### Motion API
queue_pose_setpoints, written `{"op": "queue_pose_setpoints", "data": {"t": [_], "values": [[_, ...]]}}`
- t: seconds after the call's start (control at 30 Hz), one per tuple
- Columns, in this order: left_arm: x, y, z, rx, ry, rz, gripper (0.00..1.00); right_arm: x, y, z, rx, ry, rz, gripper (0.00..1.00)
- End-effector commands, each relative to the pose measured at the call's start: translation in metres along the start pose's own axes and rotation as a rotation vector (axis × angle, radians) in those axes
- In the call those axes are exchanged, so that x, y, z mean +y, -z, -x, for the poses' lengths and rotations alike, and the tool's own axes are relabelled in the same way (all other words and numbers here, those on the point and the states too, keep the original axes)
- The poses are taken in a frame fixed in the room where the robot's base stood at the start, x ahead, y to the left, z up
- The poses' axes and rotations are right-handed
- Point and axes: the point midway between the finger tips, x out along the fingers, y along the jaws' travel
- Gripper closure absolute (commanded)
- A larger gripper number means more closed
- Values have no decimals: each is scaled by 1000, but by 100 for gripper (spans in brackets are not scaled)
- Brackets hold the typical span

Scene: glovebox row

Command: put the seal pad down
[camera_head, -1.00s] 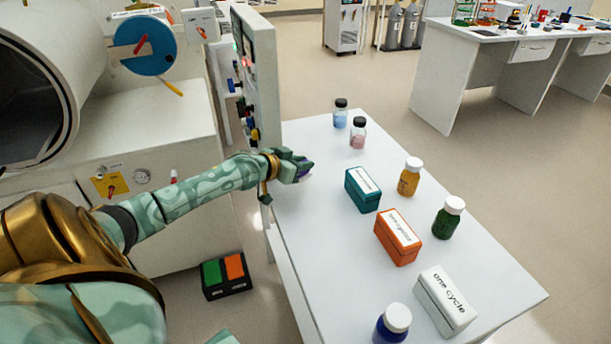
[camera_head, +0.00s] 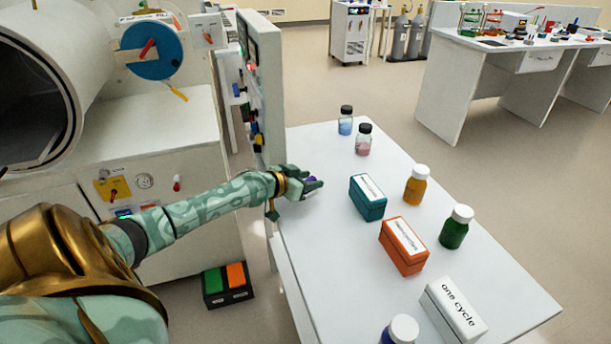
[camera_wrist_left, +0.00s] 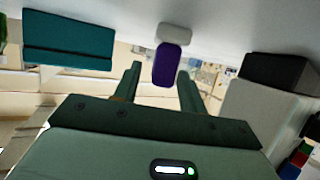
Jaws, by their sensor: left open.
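The seal pad looks like a small purple block with a pale grey part; in the left wrist view its purple part (camera_wrist_left: 167,66) lies between and just beyond the fingertips, with gaps at both sides. My left gripper (camera_wrist_left: 159,72) is open around it. In the head view the left gripper (camera_head: 316,183) is low over the left part of the white table (camera_head: 330,240), and only a sliver of the purple pad (camera_head: 311,179) shows between the fingers. The pad seems to be at the table top, but its contact is hidden. My right gripper is not in view.
A teal box (camera_head: 367,197) stands right of the gripper, with an orange box (camera_head: 403,246) and a white box (camera_head: 453,309) nearer. Several bottles line the table, including a pink one (camera_head: 364,140). A control panel (camera_head: 262,85) rises behind the gripper. Table between gripper and boxes is clear.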

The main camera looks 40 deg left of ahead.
Motion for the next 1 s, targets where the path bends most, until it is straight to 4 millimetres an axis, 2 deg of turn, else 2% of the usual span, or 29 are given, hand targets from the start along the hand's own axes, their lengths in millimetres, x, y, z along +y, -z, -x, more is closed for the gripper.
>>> {"op": "queue_pose_setpoints", "data": {"t": [0.17, 0.4, 0.6, 0.77, 1.0], "values": [[0, 4, 19, -2, 1, -2, 59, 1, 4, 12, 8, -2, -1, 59], [0, 5, 74, -1, -1, -1, 59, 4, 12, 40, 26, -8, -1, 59], [0, 3, 108, -1, -1, 0, 59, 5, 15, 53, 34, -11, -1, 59], [0, 2, 119, 0, -1, 0, 59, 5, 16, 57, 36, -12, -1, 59], [0, 1, 120, 1, -1, 0, 59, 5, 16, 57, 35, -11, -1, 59]]}}
